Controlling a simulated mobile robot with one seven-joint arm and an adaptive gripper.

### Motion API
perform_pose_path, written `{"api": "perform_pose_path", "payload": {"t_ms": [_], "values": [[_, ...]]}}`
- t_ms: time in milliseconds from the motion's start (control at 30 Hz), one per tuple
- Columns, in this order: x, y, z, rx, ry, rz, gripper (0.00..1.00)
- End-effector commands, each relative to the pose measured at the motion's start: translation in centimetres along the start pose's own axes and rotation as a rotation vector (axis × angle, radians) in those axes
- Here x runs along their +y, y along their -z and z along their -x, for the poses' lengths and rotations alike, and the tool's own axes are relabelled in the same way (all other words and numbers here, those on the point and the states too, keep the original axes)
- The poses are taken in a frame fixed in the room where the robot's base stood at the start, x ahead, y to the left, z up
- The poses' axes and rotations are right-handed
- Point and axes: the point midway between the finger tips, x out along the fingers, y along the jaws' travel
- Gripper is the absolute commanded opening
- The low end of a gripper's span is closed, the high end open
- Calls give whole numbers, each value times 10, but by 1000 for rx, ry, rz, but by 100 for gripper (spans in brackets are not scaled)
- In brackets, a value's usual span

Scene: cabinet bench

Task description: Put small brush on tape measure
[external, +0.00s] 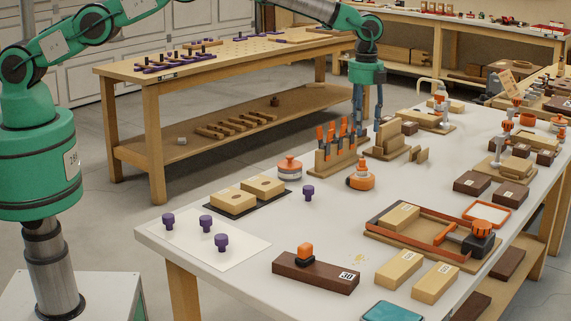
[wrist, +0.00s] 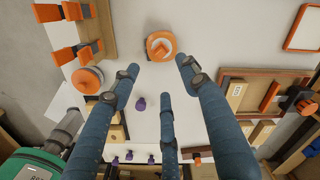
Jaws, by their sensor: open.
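I cannot clearly tell a small brush or a tape measure by shape. Two round orange-topped items stand on the white bench: a low orange-and-white disc (external: 290,168) and an orange item with a raised top (external: 361,178). In the wrist view the raised-top item (wrist: 161,45) is just beyond my fingertips and the disc (wrist: 87,80) is to the left. My gripper (external: 368,135) hangs above the far part of the bench, fingers down. In the wrist view its blue fingers (wrist: 158,78) are spread, with nothing between them.
A wooden rack (external: 336,158) with orange-handled tools stands near my gripper. Purple knobs (external: 205,223) stand on a white sheet at left. A dark block (external: 315,272), pale blocks (external: 398,270) and an orange-edged tray (external: 380,237) lie nearer. Bare bench shows between them.

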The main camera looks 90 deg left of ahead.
Motion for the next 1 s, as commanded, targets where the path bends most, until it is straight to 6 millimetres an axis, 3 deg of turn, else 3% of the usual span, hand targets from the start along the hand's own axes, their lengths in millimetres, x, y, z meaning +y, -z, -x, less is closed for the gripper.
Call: {"api": "perform_pose_path", "payload": {"t_ms": [167,467,1000], "values": [[6,-1,33,0,16,42,45],[37,-2,119,5,59,181,45],[132,-4,265,31,142,458,45]]}}
